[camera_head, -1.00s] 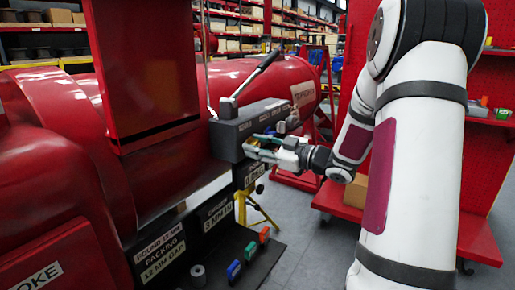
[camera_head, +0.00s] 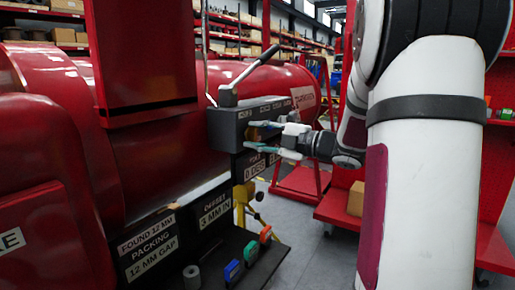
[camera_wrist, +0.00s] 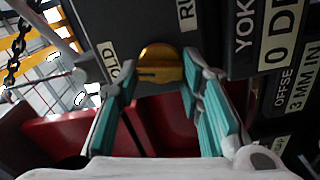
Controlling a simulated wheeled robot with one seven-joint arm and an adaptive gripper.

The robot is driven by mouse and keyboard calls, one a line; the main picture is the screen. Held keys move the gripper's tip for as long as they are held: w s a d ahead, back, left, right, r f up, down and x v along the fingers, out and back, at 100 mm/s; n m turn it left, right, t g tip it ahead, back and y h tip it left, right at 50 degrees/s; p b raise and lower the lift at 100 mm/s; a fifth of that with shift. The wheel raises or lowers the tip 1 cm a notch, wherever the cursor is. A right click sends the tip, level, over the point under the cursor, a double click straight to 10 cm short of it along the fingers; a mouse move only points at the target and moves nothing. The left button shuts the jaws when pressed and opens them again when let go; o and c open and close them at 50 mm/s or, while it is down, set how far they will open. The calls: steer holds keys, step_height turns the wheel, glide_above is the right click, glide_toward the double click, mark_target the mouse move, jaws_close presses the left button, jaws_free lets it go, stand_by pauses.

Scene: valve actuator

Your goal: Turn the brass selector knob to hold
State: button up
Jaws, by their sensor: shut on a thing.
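The brass selector knob (camera_wrist: 160,62) is round with a raised bar across it, on the dark face of the control box (camera_head: 228,126). In the wrist view the bar lies roughly level. A label ending in "OLD" (camera_wrist: 112,60) is to the knob's left, partly cut off by a finger; a label starting "RU" (camera_wrist: 187,12) is above right. My gripper (camera_wrist: 158,68) has its teal-padded fingers on the knob's left and right sides, shut on it. In the head view my gripper (camera_head: 262,136) reaches the box from the right, and the fingers mostly hide the knob.
A lever (camera_head: 250,75) rises from the box top. Below are label plates and a dark shelf (camera_head: 215,262) with blue, green and red pieces. A large red tank (camera_head: 60,150) fills the left. A yellow stand (camera_head: 245,200) is underneath. Grey floor is open between box and red cart.

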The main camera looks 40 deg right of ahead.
steer(key=shift+f+n+b, duration=0.15)
steer(key=shift+n+b, duration=0.85)
steer(key=shift+b, duration=0.25)
steer(key=o, duration=1.2)
steer(key=shift+c, duration=0.2)
steer(key=v, duration=1.2)
